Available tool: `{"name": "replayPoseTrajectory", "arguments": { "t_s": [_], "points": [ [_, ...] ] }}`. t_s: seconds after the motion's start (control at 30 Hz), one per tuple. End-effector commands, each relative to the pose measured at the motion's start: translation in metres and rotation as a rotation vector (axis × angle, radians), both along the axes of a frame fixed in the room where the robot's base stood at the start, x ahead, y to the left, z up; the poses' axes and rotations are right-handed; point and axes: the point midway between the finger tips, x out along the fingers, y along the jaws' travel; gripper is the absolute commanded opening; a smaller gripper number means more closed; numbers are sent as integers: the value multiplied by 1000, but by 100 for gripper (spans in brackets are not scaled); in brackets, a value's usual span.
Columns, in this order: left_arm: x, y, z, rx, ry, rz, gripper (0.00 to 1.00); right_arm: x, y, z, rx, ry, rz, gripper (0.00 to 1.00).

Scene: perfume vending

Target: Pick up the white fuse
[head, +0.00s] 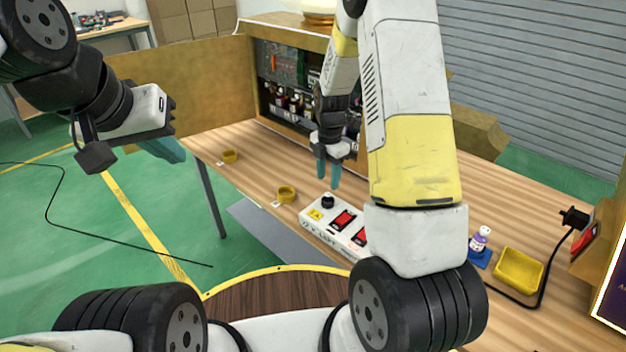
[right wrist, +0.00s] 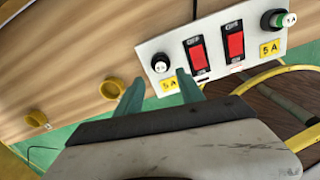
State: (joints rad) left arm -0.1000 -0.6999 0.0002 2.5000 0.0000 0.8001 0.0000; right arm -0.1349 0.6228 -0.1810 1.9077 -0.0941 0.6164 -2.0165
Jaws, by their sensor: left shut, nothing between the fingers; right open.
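A white control panel (head: 329,229) with red rocker switches lies on the wooden table, and shows in the right wrist view (right wrist: 213,82). At one end is a round black holder with a pale centre (right wrist: 160,63), next to a yellow 5A label; in the head view it is a black knob (head: 327,201). At the other end a white-tipped piece with a green band (right wrist: 287,19) sits in a black holder; my right arm hides that end in the head view. I cannot tell which is the white fuse. My right gripper (head: 328,176) is open and empty, above the black knob. My left gripper (head: 168,150) is shut and empty, left of the table.
Two yellow rings (head: 286,194) (head: 229,157) lie on the table left of the panel. A small bottle (head: 480,238) on a blue pad, a yellow tray (head: 519,270) and a black cable (head: 543,283) are at right. An open cabinet (head: 290,75) stands behind.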

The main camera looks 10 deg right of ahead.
Motion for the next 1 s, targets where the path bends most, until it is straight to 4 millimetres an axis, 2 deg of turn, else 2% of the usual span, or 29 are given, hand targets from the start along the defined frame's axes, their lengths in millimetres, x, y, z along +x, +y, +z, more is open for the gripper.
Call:
{"name": "replayPoseTrajectory", "arguments": {
  "t_s": [0.4,0.67,0.7,0.9,0.93,1.0],
  "points": [
    [0,0,0,0,0,0,0,0,-3,-55,0,2,-3,45],
    [0,0,0,0,0,0,0,0,-3,-58,0,-1,-3,45],
    [0,0,0,0,0,0,0,0,-3,-58,1,0,-3,43],
    [0,0,0,0,0,0,0,0,-3,-58,1,0,-3,4],
    [0,0,0,0,0,0,0,0,-3,-58,1,0,-3,0],
    [0,0,0,0,0,0,0,0,-3,-58,1,0,-3,0]
  ]
}}
